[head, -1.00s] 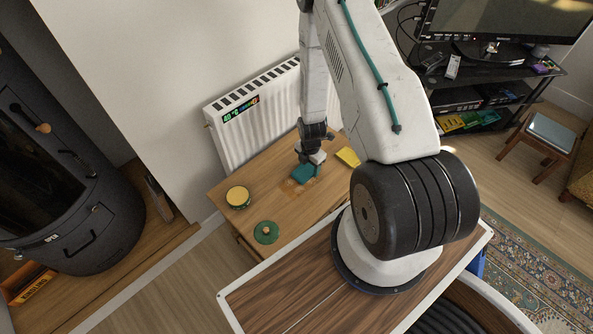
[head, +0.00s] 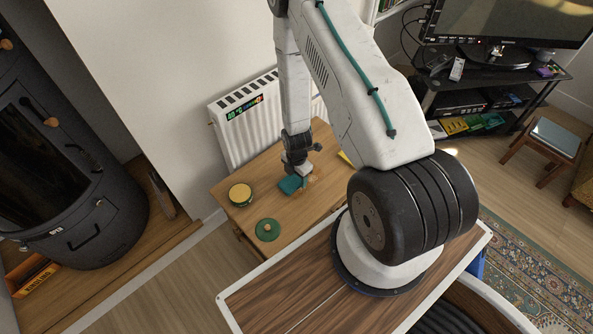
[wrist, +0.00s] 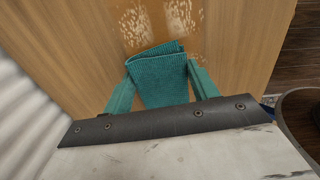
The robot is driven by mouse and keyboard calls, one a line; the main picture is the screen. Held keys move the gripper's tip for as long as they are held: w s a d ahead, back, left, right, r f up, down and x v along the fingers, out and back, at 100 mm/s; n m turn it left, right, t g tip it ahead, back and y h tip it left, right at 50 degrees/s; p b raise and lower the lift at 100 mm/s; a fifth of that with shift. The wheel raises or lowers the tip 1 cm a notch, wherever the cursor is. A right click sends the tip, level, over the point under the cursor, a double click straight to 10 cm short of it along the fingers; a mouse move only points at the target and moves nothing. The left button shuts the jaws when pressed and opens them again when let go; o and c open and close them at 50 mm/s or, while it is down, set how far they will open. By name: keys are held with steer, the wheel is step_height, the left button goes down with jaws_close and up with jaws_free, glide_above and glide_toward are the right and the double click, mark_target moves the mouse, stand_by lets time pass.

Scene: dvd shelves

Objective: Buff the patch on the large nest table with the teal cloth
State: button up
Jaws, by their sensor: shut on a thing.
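The teal cloth (head: 290,185) is on the wooden top of the large nest table (head: 318,196). It also shows in the wrist view (wrist: 160,76), folded, between the two teal fingers. My gripper (head: 300,177) is shut on the cloth; it shows in the wrist view too (wrist: 160,88). The patch (wrist: 150,30) is a darker brown area with pale speckled spots just beyond the cloth. In the head view a little of the patch (head: 311,179) shows to the right of the cloth. The cloth hides part of it.
A round yellow-topped tin (head: 240,194) and a round green lid-like thing with a knob (head: 267,229) stand on the table's left part. A yellow item (head: 346,157) lies at its right, partly behind my arm. A white radiator (head: 243,122) stands close behind the table.

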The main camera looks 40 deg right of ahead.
mark_target(294, 178)
steer(key=shift+a+f, duration=0.35)
steer(key=shift+a, duration=0.4)
steer(key=shift+s+d+r, duration=0.1)
steer(key=shift+r, duration=3.95)
